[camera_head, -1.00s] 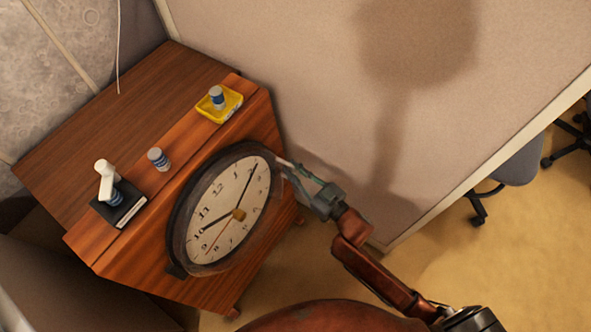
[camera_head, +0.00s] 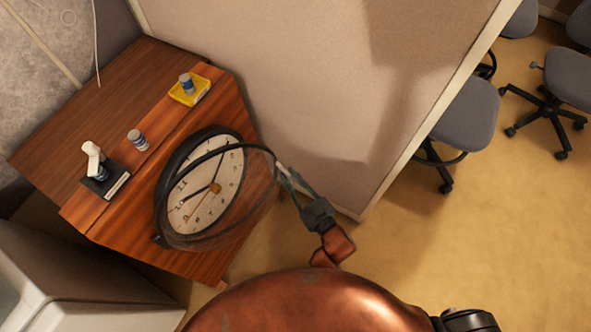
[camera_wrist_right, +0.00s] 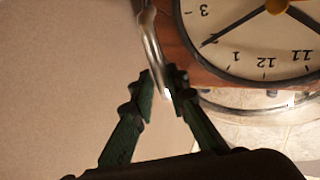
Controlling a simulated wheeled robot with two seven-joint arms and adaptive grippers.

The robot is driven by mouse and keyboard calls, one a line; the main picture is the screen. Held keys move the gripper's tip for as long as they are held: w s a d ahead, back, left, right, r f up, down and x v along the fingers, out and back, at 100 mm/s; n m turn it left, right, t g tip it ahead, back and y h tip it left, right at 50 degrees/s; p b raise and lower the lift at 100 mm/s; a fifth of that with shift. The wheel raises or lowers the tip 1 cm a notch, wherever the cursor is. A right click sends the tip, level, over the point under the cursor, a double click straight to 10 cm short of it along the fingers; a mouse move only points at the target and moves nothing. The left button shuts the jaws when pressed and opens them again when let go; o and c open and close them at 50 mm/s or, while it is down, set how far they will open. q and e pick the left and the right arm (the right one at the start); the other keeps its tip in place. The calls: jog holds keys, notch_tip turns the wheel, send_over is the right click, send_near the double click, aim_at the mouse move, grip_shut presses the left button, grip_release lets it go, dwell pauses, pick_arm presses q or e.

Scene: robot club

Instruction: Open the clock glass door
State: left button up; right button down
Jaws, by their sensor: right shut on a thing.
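The round wall-type clock (camera_head: 205,195) has a white face and dark frame and is set on the slanted front of a wooden cabinet. Its glass door (camera_head: 256,190), a thin dark ring with clear glass, stands partly open, its right side swung out from the frame. My left gripper is not in view.
On the cabinet (camera_head: 100,85) are a yellow tray (camera_head: 196,92) with a can, another can (camera_head: 138,140), and a black book (camera_head: 103,181) with a white item. A partition wall (camera_head: 290,80) stands right of it. Office chairs (camera_head: 462,115) stand beyond; open floor lies right.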

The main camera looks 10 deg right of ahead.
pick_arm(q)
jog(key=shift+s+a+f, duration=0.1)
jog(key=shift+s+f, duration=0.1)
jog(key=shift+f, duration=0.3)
pick_arm(e)
jog(key=shift+s+a+r, duration=0.2)
jog(key=shift+s+r, duration=0.1)
jog(key=shift+s, duration=0.2)
jog(key=c, duration=2)
grip_release()
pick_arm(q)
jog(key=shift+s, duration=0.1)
pick_arm(e)
jog(key=shift+d, duration=0.15)
jog(key=v, duration=1.2)
jog(key=shift+f, duration=0.1)
